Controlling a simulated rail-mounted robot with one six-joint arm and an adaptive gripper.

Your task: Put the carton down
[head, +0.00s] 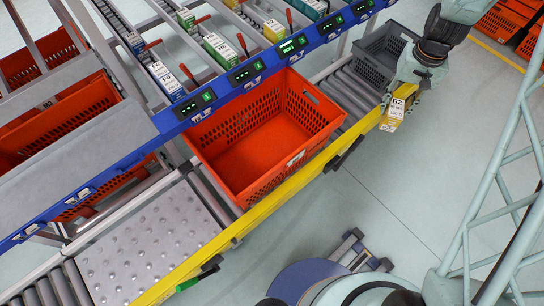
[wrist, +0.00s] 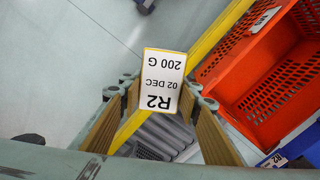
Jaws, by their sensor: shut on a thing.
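A small yellow carton (head: 393,115) with a white label reading R2 hangs from my gripper (head: 403,92) at the upper right of the head view. In the wrist view the same carton (wrist: 163,80) sits between the two fingers of my gripper (wrist: 163,105), label facing the camera, with R2, 02 DEC and 200 G upside down. My gripper is shut on it. The carton is in the air, just on the near side of the yellow rail. An empty orange tote (head: 226,163) stands on the roller conveyor to the left of it.
A grey crate (head: 376,66) stands on the rollers behind my gripper. The yellow rail (head: 285,194) runs along the conveyor's front edge. A blue shelf edge with lit displays (head: 243,76) runs above the orange tote. Bare rollers (head: 345,92) lie between tote and grey crate.

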